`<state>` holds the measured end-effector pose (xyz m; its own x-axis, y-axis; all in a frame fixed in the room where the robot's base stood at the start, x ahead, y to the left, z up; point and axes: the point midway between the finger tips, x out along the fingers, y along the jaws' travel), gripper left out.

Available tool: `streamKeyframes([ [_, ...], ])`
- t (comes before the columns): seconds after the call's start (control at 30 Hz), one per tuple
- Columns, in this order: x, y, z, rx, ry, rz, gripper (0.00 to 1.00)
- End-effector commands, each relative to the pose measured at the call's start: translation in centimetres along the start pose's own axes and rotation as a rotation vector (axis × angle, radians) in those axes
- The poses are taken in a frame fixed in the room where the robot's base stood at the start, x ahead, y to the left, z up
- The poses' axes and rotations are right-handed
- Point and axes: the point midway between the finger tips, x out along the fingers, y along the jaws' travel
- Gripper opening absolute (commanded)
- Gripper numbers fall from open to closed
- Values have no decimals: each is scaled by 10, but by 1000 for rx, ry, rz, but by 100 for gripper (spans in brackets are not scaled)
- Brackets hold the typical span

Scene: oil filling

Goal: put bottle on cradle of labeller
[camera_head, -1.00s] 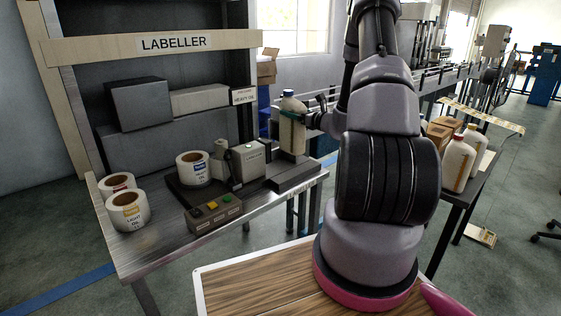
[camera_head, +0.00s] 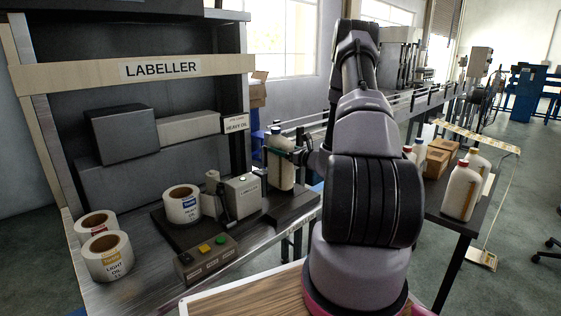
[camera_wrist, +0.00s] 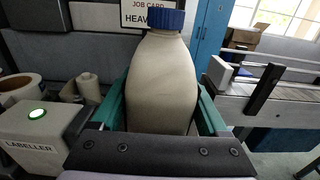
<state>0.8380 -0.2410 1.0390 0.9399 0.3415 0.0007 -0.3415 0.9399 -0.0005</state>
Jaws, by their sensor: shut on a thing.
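A cream bottle with a blue cap (camera_head: 281,172) stands upright at the right end of the labeller (camera_head: 243,196). The dark cradle base (camera_head: 292,208) lies below the bottle; I cannot tell whether the bottle rests on it. My gripper (camera_head: 290,152) is shut around the upper part of the bottle. In the wrist view the bottle (camera_wrist: 163,88) sits between the green fingers of my gripper (camera_wrist: 160,108), and its bottom is hidden. The labeller box (camera_wrist: 35,135) shows at the left there, with a lit green light.
Label rolls (camera_head: 107,255) stand at the left of the labeller table, with a button box (camera_head: 206,260) at its front. A "HEAVY OIL" job card (camera_head: 236,124) is behind. A conveyor (camera_head: 400,103) runs behind.

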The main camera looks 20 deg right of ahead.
Motion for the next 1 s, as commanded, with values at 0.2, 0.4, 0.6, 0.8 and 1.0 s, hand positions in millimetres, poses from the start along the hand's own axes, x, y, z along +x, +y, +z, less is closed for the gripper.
streamKeyframes([
  [0.2, 0, 0, -23, 3, 1, 0, 0],
  [0.4, 0, 0, -40, 1, -2, -1, 0],
  [0.6, 0, 0, -40, 0, -2, 0, 0],
  [0.8, 0, 0, -44, 1, 1, 0, 96],
  [1.0, 0, 0, -44, 1, 1, 0, 100],
])
